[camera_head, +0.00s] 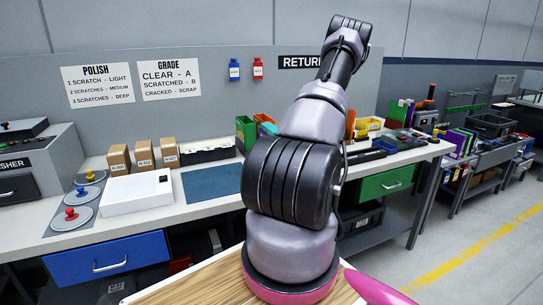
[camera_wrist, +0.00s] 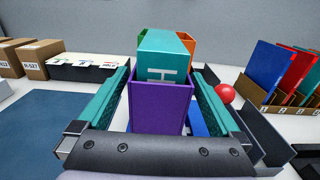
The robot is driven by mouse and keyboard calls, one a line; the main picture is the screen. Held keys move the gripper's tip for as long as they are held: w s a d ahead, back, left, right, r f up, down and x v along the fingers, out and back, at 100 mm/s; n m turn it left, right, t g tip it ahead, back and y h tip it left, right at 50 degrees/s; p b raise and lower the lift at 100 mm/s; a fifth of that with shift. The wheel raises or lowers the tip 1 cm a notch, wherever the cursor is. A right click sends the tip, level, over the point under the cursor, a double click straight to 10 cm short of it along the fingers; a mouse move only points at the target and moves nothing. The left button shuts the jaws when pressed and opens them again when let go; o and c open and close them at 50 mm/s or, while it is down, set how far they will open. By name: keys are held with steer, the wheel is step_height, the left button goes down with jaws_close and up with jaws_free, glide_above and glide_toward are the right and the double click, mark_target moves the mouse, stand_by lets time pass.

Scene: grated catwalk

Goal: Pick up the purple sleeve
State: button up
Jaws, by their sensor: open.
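The purple sleeve (camera_wrist: 160,108) is an open-topped box standing upright in the middle of the wrist view. A teal case with a white label (camera_wrist: 166,58) sits in it and sticks out of the top. My gripper (camera_wrist: 161,76) is open, with one teal-padded finger at each side of the purple sleeve. Gaps show between the fingers and the sleeve, most clearly at the right. The sleeve's base is hidden by the gripper body. In the head view my arm hides the purple sleeve and my gripper.
Green and orange sleeves (camera_head: 246,132) stand behind it on the workbench. A blue mat (camera_head: 213,183) lies to the left, near cardboard boxes (camera_wrist: 43,58). A red ball (camera_wrist: 225,93) is close to the right finger. A rack of colored cases (camera_wrist: 281,92) stands further right.

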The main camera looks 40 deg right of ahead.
steer(key=x, duration=0.5)
steer(key=shift+f, duration=0.15)
jaws_close()
